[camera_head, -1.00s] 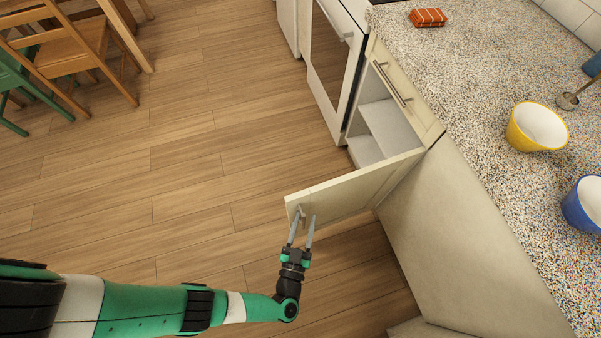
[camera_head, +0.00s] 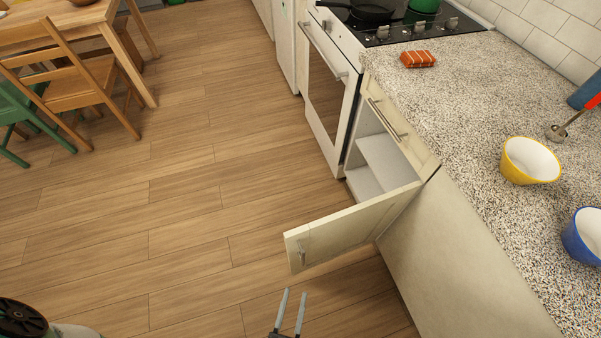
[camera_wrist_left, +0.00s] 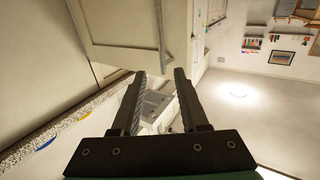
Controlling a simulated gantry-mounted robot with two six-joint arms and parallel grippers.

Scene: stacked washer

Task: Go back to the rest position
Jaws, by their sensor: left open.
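My left gripper (camera_head: 291,312) shows at the bottom of the head view, its two fingers spread and empty. It is below and apart from the open cabinet door (camera_head: 345,232). The door's handle (camera_head: 302,252) is clear of the fingers. In the left wrist view the open left gripper (camera_wrist_left: 155,75) has nothing between its fingers, and a cream panel with a handle (camera_wrist_left: 162,35) shows beyond them. The lower cabinet (camera_head: 380,160) stands open with its shelf visible. My right gripper is in neither view.
A speckled counter (camera_head: 465,130) holds a yellow bowl (camera_head: 530,162), a blue bowl (camera_head: 583,238), a ladle (camera_head: 557,131) and an orange packet (camera_head: 418,59). An oven (camera_head: 330,90) stands beyond the cabinet. Wooden chairs (camera_head: 85,85) are at upper left. The floor (camera_head: 190,190) between is clear.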

